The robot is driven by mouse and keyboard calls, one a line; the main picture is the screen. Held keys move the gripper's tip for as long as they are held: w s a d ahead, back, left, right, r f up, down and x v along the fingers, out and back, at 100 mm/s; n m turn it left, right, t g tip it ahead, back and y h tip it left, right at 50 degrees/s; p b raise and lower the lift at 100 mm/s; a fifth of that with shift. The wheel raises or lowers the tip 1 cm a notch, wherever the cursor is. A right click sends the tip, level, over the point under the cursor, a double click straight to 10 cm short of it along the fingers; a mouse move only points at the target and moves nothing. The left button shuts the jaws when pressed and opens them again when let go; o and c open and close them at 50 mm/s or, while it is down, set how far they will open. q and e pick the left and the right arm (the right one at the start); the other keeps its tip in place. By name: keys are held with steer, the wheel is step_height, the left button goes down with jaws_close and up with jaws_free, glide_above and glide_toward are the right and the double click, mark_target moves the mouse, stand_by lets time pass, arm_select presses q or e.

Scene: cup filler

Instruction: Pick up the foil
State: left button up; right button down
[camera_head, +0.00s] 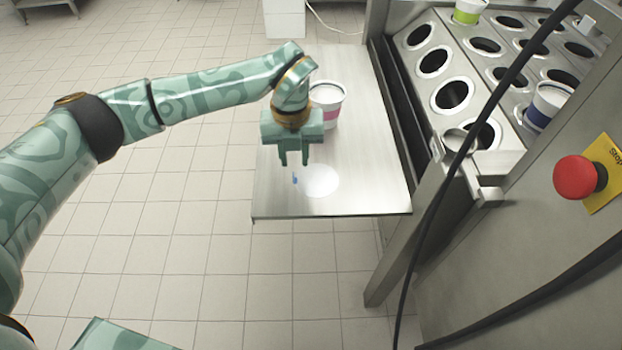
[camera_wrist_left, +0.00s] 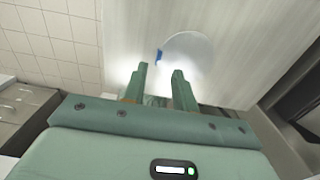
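The foil (camera_head: 321,181) is a pale round disc with a small blue tab, lying flat on the steel shelf. It also shows in the left wrist view (camera_wrist_left: 192,50), with its blue tab at its left edge. My left gripper (camera_head: 294,161) points down over the shelf, just behind and left of the foil. Its two fingers are apart with nothing between them. In the left wrist view the fingertips (camera_wrist_left: 159,69) appear close to the blue tab; I cannot tell their exact height. My right gripper is not in view.
A white cup with a pink band (camera_head: 330,107) stands on the steel shelf (camera_head: 375,190) behind my gripper. To the right is a metal machine with several round holes, some holding cups. A red stop button (camera_head: 574,176) and black cables are at right.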

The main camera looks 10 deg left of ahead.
mark_target(293, 175)
arm_select(q)
steer(key=f+b, duration=0.1)
steer(key=f, duration=0.1)
steer(key=f+b, duration=0.1)
steer(key=f, duration=0.2)
steer(key=shift+s+a+f, duration=0.1)
steer(key=shift+s+a, duration=0.05)
steer(key=shift+a, duration=0.05)
jaws_close()
